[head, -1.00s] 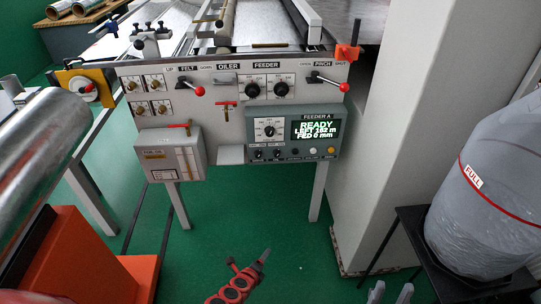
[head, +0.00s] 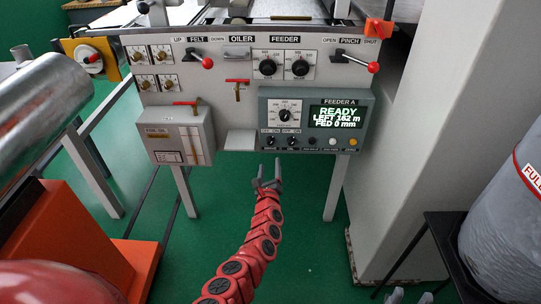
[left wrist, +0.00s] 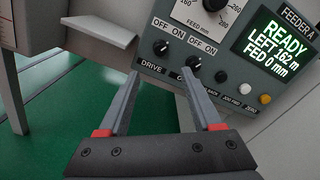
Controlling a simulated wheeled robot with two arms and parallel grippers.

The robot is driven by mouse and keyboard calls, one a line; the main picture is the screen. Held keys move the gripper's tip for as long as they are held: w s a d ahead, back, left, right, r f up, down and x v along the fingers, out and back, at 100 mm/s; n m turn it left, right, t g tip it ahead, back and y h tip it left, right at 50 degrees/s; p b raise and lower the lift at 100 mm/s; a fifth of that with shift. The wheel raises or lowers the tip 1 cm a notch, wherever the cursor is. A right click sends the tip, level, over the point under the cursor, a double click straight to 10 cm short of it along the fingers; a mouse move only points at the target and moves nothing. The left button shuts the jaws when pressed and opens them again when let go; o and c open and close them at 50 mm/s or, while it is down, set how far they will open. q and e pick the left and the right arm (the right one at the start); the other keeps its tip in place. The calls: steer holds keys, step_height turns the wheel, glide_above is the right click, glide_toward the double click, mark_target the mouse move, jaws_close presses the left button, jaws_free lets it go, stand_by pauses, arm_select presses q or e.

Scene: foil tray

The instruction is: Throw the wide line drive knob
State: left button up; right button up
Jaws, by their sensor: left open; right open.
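The grey-green FEEDER A box (head: 317,105) hangs on the front of the white machine panel. The small black knob labelled DRIVE (left wrist: 161,47) is at its lower left, under OFF and ON marks; in the head view this knob (head: 269,141) is tiny. I cannot tell which mark it points to. A second such knob (left wrist: 193,62) is just right of it. No "wide line" label is readable. My left gripper (head: 266,171) is open and empty, below the box, its fingers (left wrist: 160,75) pointing up toward the knobs without touching. My right gripper (head: 407,297) is open at the bottom edge.
The box display (head: 336,117) reads READY, LEFT 162 m, FED 0 mm. A small white ledge (left wrist: 100,32) juts out left of the knobs. Red-ball levers (head: 373,67) and black dials are above. A pale column (head: 400,130) stands right. Green floor below is clear.

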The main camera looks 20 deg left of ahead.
mark_target(271, 144)
arm_select(q)
steer(key=b+x, duration=0.6)
steer(key=b, duration=0.1)
steer(key=b+x, duration=0.3)
steer(key=shift+a+f, duration=0.15)
steer(key=shift+f, duration=0.15)
steer(key=shift+w+a+b, duration=0.15)
steer(key=shift+w+b, duration=0.5)
steer(key=shift+b, duration=0.1)
steer(key=shift+w+r, duration=0.3)
steer(key=shift+w, duration=0.1)
steer(key=shift+c, duration=0.3)
jaws_close()
